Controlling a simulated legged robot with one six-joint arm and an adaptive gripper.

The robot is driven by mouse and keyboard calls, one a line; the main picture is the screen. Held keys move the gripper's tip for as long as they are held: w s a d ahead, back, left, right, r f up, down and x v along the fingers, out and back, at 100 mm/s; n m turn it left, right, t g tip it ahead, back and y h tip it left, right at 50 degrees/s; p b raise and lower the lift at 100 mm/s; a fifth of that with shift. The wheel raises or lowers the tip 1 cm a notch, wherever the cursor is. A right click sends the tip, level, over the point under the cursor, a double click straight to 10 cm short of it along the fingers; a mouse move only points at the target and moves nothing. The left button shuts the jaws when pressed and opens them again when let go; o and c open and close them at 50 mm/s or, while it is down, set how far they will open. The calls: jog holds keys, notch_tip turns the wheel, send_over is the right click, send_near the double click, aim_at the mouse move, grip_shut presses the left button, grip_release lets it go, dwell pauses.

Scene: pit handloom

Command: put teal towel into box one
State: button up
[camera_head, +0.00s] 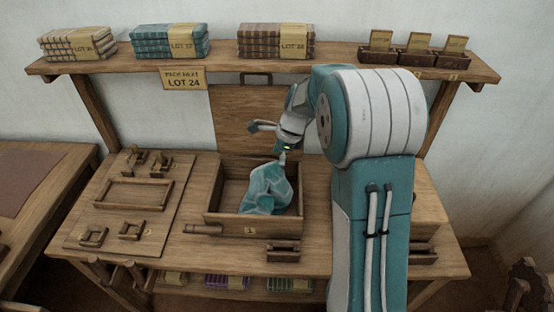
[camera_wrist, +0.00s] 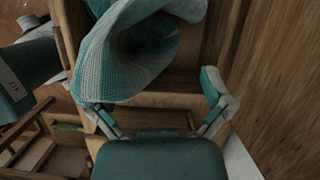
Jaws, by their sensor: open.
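The teal towel (camera_head: 268,188), with paler stripes, is crumpled inside the open wooden box one (camera_head: 225,224), which has a small "1" label on its front. Part of the towel stands up above the box floor toward my gripper. My gripper (camera_head: 269,143) is open above the back of the box, its lower finger close to the towel's top. I cannot tell whether they touch. In the wrist view the towel (camera_wrist: 125,60) lies beyond my spread fingers (camera_wrist: 160,104), with nothing held between them. My arm hides the bench to the right of the box.
A wooden panel (camera_head: 235,120) stands upright behind the box. A shelf above holds folded cloth stacks (camera_head: 170,41) and small card boxes (camera_head: 415,56). A board with wooden fittings (camera_head: 130,200) lies left of the box. A small wooden holder (camera_head: 283,251) sits in front.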

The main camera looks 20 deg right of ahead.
jog(key=shift+g+h, duration=0.3)
jog(key=shift+h, duration=0.4)
jog(key=r, duration=0.4)
jog(key=d+r, duration=0.1)
jog(key=shift+s+r, duration=0.15)
jog(key=shift+r, duration=0.25)
notch_tip(320, 180, up, 11)
jog(key=d, duration=0.2)
jog(key=s+a+r+n+t, duration=0.1)
jog(key=s+a+r+n, duration=0.3)
jog(key=s+n, duration=0.3)
jog(key=s+a+f+n+t+h, duration=0.1)
jog(key=s+a+f+n+t, duration=0.1)
jog(key=s+n, duration=0.5)
jog(key=s+a+f+n+t, duration=0.2)
jog(key=s+f+n, duration=0.2)
jog(key=s, duration=0.9)
jog(key=n, duration=0.3)
jog(key=shift+a+f+h, duration=0.15)
jog(key=shift+a+h, duration=0.2)
jog(key=shift+h, duration=0.05)
